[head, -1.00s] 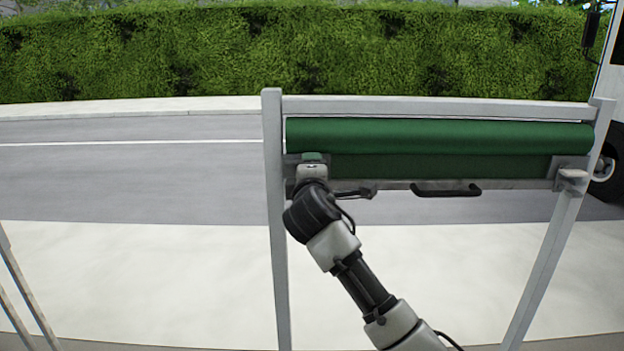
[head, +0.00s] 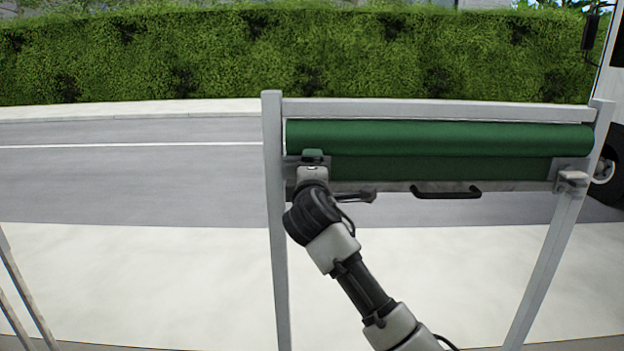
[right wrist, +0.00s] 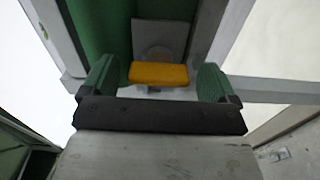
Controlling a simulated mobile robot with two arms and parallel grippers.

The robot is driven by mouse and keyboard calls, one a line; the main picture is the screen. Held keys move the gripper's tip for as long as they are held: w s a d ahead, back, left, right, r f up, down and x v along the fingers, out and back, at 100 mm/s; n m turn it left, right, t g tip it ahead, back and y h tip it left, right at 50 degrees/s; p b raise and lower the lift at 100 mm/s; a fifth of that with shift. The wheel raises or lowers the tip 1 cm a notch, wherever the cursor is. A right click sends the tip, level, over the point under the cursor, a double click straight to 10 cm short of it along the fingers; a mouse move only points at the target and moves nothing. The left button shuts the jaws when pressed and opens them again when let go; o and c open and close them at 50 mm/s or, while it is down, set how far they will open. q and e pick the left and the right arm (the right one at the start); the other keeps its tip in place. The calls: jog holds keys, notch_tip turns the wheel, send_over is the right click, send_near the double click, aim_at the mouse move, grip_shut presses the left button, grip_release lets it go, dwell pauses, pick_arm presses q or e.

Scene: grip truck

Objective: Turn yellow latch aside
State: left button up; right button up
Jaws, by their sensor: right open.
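The yellow latch (right wrist: 160,73) is a short block on a grey plate, seen in the right wrist view. It lies crosswise between the two green fingertips of my right gripper (right wrist: 157,80), with a gap on each side. The gripper is open and does not visibly touch the latch. In the head view my right gripper (head: 313,157) is at the left end of the green roller shutter (head: 440,138), by the left post, and hides the latch. My left gripper is not in view.
A grey metal frame (head: 278,250) holds the shutter, with a black handle (head: 447,192) on its lower bar. A second bracket (head: 573,182) sits at the right end. Pavement, road and a hedge (head: 200,55) lie behind. A white vehicle (head: 610,90) stands at the right.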

jog(key=s+b, duration=0.3)
jog(key=s, duration=0.7)
jog(key=shift+s, duration=0.4)
